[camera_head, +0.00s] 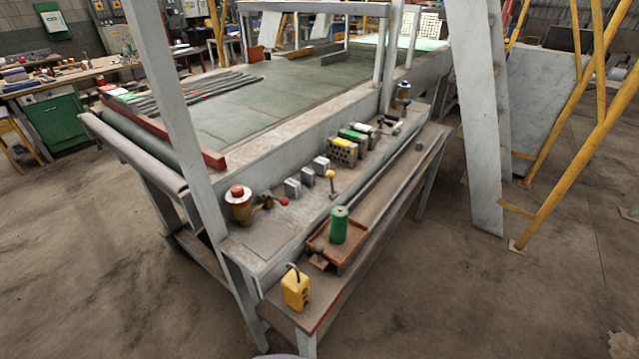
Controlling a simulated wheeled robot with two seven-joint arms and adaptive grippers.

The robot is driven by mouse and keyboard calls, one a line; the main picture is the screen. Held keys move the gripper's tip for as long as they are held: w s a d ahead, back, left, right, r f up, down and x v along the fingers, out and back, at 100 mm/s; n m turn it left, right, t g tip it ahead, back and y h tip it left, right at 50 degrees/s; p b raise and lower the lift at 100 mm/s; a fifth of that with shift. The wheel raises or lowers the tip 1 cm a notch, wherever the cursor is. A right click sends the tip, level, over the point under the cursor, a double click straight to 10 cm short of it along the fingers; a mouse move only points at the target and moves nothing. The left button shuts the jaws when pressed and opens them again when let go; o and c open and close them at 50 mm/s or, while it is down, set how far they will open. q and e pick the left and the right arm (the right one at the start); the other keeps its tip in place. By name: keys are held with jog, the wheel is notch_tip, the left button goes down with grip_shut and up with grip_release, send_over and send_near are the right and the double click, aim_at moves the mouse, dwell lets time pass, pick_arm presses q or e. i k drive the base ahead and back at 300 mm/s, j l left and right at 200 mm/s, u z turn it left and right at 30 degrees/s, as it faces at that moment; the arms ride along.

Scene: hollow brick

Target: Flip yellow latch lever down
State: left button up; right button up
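A small lever with a yellow knob (331,175) stands upright on the grey ledge along the near side of the large table. Its stem points up, with the knob at the top. It is too small to make out its latch base clearly. Neither of my grippers is in view, and nothing touches the yellow lever.
A red-topped brass canister (239,205) and grey blocks (292,187) share the ledge, with a yellow-topped hollow brick (342,151) farther back. The lower shelf holds a green cylinder (339,225) in an orange tray (327,253) and a yellow box (296,288). A slanted post (170,100) stands left.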

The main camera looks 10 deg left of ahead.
aim_at(329, 174)
jog(key=j+z, duration=0.15)
jog(key=j, duration=0.25)
jog(key=k+j+z, duration=0.1)
jog(key=j, duration=0.3)
jog(key=k+j+z, duration=0.15)
jog(key=j, duration=0.25)
